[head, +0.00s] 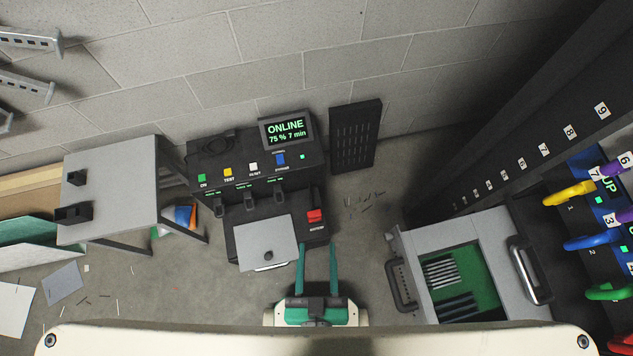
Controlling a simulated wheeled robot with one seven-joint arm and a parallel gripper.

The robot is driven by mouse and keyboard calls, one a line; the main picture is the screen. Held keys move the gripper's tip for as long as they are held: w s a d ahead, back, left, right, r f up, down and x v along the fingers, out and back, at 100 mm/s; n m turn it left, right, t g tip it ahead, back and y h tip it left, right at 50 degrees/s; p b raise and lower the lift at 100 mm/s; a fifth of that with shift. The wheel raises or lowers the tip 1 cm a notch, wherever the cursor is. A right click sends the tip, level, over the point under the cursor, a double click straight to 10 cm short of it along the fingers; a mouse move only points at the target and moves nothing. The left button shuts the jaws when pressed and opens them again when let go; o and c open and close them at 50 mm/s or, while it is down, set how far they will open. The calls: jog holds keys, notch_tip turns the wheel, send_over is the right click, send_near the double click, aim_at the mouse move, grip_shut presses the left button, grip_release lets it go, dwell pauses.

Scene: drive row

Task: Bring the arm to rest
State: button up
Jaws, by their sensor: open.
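My gripper (317,250) shows at the bottom middle of the head view. Its two long teal fingers point away from me and stand apart, with nothing between them. The finger tips are close to the front right corner of a dark console (280,207), beside its grey lid (266,243). I cannot tell whether they touch it. Most of my arm is hidden behind the pale edge of my own body at the bottom.
The console's screen (285,129) reads "ONLINE 75 % 7 min". A grey table (110,190) stands left. At right, an open drawer (410,240) juts out beside a rack with coloured handles (570,194). Scraps litter the floor.

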jog(key=shift+r, duration=0.95)
dwell(0.6)
